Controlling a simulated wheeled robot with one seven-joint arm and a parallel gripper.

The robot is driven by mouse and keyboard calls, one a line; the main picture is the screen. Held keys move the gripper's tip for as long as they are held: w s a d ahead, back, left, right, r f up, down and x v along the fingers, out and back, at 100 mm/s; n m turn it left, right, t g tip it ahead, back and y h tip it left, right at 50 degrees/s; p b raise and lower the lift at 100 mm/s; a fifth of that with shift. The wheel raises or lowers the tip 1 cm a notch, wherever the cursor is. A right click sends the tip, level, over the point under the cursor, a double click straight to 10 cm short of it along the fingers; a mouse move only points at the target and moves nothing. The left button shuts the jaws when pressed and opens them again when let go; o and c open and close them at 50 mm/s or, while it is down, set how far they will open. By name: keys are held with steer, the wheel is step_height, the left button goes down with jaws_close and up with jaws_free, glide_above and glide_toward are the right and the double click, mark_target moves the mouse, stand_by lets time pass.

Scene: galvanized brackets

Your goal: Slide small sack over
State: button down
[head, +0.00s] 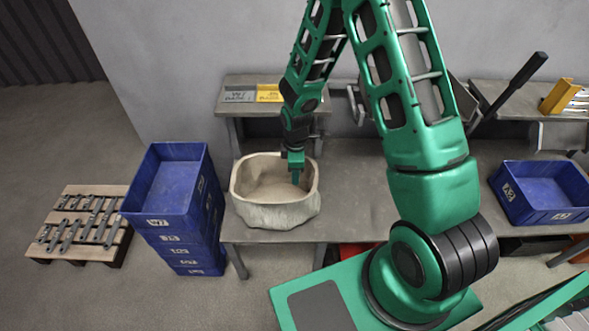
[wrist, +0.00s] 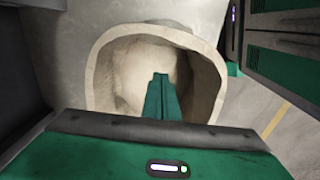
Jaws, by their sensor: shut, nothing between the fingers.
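The small sack (head: 276,214) is beige, open-topped and looks roughly round with a rolled rim. It stands upright at the left end of the grey workbench (head: 345,185). In the wrist view the sack (wrist: 97,75) opens toward the camera and its hollow inside shows. My gripper (head: 296,180) points down at the right part of the sack's opening, with its fingertips inside or just over it. The fingers (wrist: 161,85) are shut together with nothing between them. Whether they touch the sack's wall, I cannot tell.
A stack of blue crates (head: 170,195) stands left of the bench, beside a pallet of metal brackets (head: 82,225). A small raised shelf (head: 235,97) with grey and yellow labelled bins is behind the sack. Another blue crate (head: 543,192) is at the right. Bench surface right of the sack looks clear.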

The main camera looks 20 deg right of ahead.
steer(key=shift+s+d+f, duration=0.25)
steer(key=shift+d+f, duration=0.35)
steer(key=shift+d, duration=0.05)
steer(key=shift+s+d+f, duration=0.2)
steer(key=shift+d+f, duration=0.4)
steer(key=shift+f, duration=0.05)
steer(key=shift+s+d+f, duration=0.25)
steer(key=shift+d+f, duration=0.35)
steer(key=shift+d, duration=0.05)
